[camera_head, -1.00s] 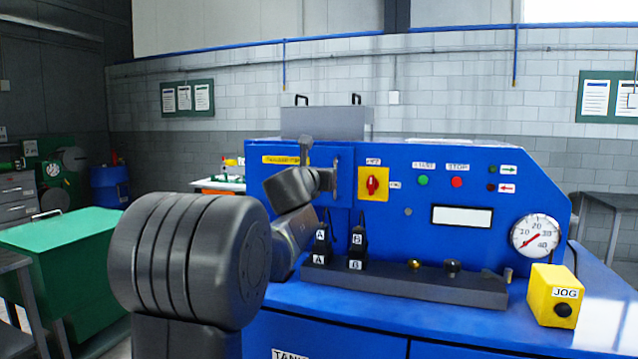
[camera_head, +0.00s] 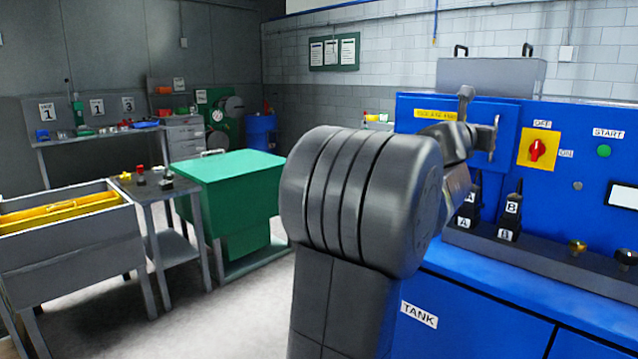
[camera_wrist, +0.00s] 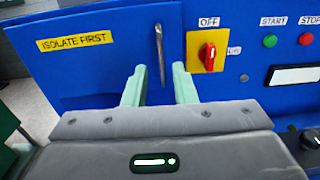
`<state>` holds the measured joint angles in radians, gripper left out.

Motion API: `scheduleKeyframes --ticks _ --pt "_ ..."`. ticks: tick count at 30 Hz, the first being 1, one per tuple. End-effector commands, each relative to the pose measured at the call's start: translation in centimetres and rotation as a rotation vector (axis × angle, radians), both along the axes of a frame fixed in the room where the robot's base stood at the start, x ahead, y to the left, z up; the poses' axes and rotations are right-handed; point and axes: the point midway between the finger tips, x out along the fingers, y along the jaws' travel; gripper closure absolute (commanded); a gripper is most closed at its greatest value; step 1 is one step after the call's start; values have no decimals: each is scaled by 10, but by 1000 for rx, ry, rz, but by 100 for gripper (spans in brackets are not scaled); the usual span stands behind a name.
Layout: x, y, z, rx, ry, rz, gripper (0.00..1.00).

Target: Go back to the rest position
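My gripper (camera_wrist: 158,67) shows in the wrist view with two pale green fingers spread apart and nothing held between them. Beyond the fingers is the grey upright handle (camera_wrist: 160,55) of a blue panel door (camera_wrist: 100,75) labelled "ISOLATE FIRST". The handle lines up with the gap between the fingers; I cannot tell if they touch it. In the head view my dark arm stands in front of the blue machine (camera_head: 470,300), its wrist close to the door. The fingers are hard to make out there. The red switch (camera_head: 537,150) on its yellow plate points upward toward OFF.
Black blocks marked A and B (camera_head: 510,212) stand on a grey rail below the door. A green cabinet (camera_head: 230,170), a small grey table (camera_head: 150,190) and a grey bin with yellow contents (camera_head: 65,240) stand to the left. Clear floor lies between them and the machine.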

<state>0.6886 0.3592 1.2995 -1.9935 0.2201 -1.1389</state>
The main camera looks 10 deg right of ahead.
Motion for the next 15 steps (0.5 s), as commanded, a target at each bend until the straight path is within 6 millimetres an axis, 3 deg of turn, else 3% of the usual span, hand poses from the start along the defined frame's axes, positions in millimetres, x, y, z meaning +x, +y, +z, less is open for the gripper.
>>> scheduleKeyframes --ticks 15 --pt "48 -59 1 2 3 0 75"
